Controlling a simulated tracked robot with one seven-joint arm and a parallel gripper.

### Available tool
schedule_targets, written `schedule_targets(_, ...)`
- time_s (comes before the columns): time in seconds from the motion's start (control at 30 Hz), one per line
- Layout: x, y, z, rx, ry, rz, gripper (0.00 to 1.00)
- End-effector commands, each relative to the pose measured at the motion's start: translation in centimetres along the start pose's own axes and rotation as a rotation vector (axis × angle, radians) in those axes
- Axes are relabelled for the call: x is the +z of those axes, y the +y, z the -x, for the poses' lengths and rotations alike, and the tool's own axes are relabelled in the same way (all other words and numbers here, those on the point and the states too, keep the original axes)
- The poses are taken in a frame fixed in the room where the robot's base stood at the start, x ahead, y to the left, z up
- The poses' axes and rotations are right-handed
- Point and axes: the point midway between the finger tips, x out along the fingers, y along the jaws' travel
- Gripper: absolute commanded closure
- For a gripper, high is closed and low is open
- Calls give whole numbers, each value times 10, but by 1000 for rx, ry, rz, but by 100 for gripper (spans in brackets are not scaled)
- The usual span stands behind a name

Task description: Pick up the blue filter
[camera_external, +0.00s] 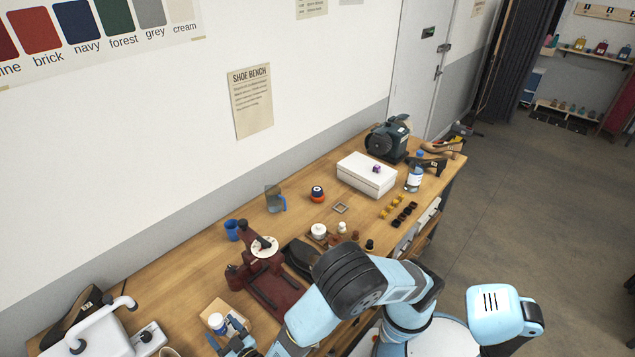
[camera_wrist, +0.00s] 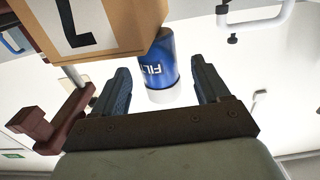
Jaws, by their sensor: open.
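My gripper is open and holds nothing. In the external view my gripper (camera_external: 229,339) is low at the bottom edge, beside a white-topped blue cylinder (camera_external: 217,323) that seems to be the filter. Part of the filter is hidden behind a tan box in the wrist view.
The tan box (camera_wrist: 98,22) with a dark mark is close to the filter. A dark red press (camera_external: 275,290) stands to the right on the wooden bench (camera_external: 180,275). Another blue container (camera_external: 232,230) stands farther back.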

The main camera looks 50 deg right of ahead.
Motion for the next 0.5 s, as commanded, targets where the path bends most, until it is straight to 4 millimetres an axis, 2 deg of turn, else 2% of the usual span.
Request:
schedule_targets(0.3,2,1,-40,2,2,0,25)
schedule_targets(0.5,2,1,-48,0,0,0,25)
